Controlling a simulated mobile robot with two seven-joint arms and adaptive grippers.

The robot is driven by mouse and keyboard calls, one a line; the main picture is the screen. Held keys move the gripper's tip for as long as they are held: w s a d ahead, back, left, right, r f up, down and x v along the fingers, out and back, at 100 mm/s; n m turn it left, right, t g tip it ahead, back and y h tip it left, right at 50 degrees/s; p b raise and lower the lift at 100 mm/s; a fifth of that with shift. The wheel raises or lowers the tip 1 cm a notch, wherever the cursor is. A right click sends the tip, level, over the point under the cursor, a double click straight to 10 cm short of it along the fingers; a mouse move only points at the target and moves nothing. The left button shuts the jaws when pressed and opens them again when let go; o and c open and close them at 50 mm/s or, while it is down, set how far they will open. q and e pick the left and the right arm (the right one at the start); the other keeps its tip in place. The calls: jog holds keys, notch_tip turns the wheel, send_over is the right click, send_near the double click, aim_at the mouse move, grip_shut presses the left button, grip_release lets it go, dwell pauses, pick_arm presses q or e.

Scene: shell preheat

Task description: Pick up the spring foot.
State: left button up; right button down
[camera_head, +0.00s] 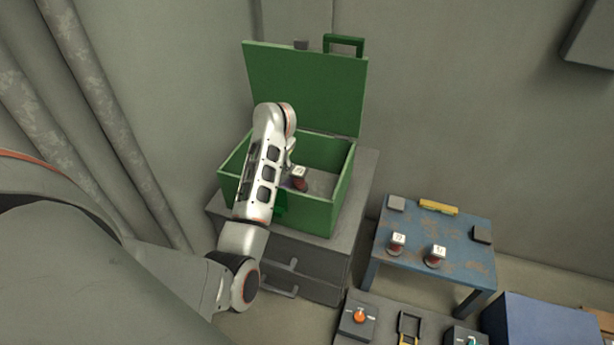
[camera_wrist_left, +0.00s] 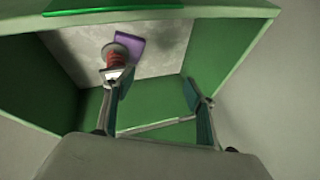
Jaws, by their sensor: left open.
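A red piece with a pale numbered top (camera_head: 300,178) stands inside the green box; I take it for the spring foot. In the left wrist view the red piece (camera_wrist_left: 117,58) is on the box's grey floor, with its white top towards me. My left gripper (camera_wrist_left: 157,88) is open inside the box mouth, and nothing shows between its fingers. One finger overlaps the edge of the white top in the picture; I cannot tell whether they touch. In the head view the left gripper (camera_head: 290,158) is mostly hidden by my arm. My right gripper is not in view.
The green box (camera_head: 327,215) has its lid (camera_head: 305,85) raised at the back and stands on a grey cabinet (camera_head: 362,175). A purple piece (camera_wrist_left: 130,42) lies beside the red piece. Two similar labelled pieces (camera_head: 397,243) (camera_head: 435,256) stand on a blue table (camera_head: 455,270).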

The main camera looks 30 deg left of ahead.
aim_at(299, 171)
pick_arm(q)
jog(key=w+d+h, duration=0.1)
jog(key=d, duration=0.1)
jog(key=w+d+n+h, duration=0.1)
jog(key=d, duration=0.1)
jog(key=w+d+n+h, duration=0.1)
jog(key=shift+w+d, duration=0.25)
jog(key=shift+d, duration=0.15)
jog(key=shift+w+f+b, duration=0.1)
jog(key=shift+f+b, duration=0.25)
jog(key=b+x, duration=0.1)
jog(key=x, duration=0.5)
jog(key=shift+f+b, duration=0.2)
jog(key=shift+b, duration=0.2)
jog(key=shift+f, duration=0.15)
jog(key=shift+w, duration=0.1)
jog(key=shift+r, duration=0.2)
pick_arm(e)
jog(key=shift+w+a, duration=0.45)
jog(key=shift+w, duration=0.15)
pick_arm(q)
jog(key=c, duration=1.3)
grip_shut()
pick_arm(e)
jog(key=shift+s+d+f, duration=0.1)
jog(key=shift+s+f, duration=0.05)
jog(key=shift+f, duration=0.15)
